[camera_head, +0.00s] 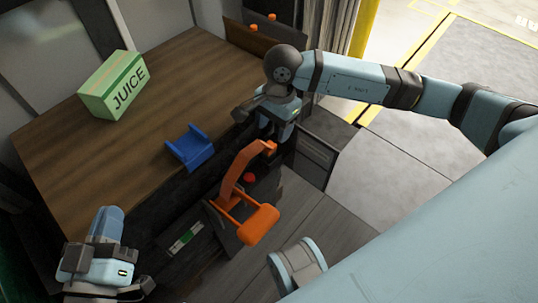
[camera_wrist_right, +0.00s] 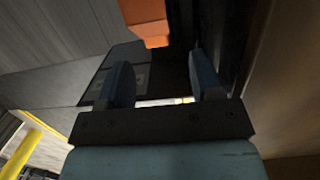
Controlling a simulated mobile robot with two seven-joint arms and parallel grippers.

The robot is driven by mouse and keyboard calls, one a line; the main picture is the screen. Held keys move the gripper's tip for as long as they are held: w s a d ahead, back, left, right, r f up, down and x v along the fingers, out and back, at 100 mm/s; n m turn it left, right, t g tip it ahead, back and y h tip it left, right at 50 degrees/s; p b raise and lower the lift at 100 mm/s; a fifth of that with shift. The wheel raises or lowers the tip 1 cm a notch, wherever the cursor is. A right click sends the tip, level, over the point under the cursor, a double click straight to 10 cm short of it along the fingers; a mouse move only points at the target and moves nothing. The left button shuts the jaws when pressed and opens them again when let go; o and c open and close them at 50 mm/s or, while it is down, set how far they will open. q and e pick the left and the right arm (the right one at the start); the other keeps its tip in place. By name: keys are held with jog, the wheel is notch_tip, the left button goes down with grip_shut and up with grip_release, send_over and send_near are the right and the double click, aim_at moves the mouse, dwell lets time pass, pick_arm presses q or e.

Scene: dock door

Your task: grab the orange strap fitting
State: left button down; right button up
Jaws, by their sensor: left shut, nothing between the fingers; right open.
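The large orange piece, which looks like the strap fitting (camera_head: 232,180), stands over a dark box beside the table, with a long tilted arm and a broad lower end. Its orange also shows past the fingertips in the right wrist view (camera_wrist_right: 145,18). My right gripper (camera_head: 274,136) is open, pointing down close to the upper end of the orange piece. In the right wrist view its two fingers (camera_wrist_right: 163,82) are apart with nothing between them. Whether it touches the orange piece, I cannot tell. My left gripper (camera_head: 140,290) is shut and empty at the lower left.
A green JUICE carton (camera_head: 113,86) and a blue bracket (camera_head: 190,148) are on the wooden table (camera_head: 100,155). A red knob (camera_head: 249,178) sits beside the orange arm. Small orange pieces (camera_head: 272,17) show at the back. Open floor (camera_head: 400,140) lies to the right.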

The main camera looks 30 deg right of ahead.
aim_at(269, 146)
jog(key=shift+s+a+f+b, duration=0.15)
jog(key=shift+a+f+b, duration=0.2)
jog(key=shift+f, duration=0.6)
jog(key=shift+s+a+f+b, duration=0.25)
jog(key=shift+f+b, duration=0.2)
jog(key=shift+f, duration=0.55)
jog(key=shift+s+a+f+b, duration=0.1)
jog(key=shift+a+f+b, duration=0.25)
jog(key=shift+f, duration=0.6)
pick_arm(q)
notch_tip(269, 146, down, 4)
jog(key=shift+d+r+g, duration=0.1)
jog(key=shift+d+g, duration=0.05)
jog(key=shift+g, duration=0.65)
pick_arm(e)
jog(key=shift+c, duration=0.4)
jog(key=c, duration=1)
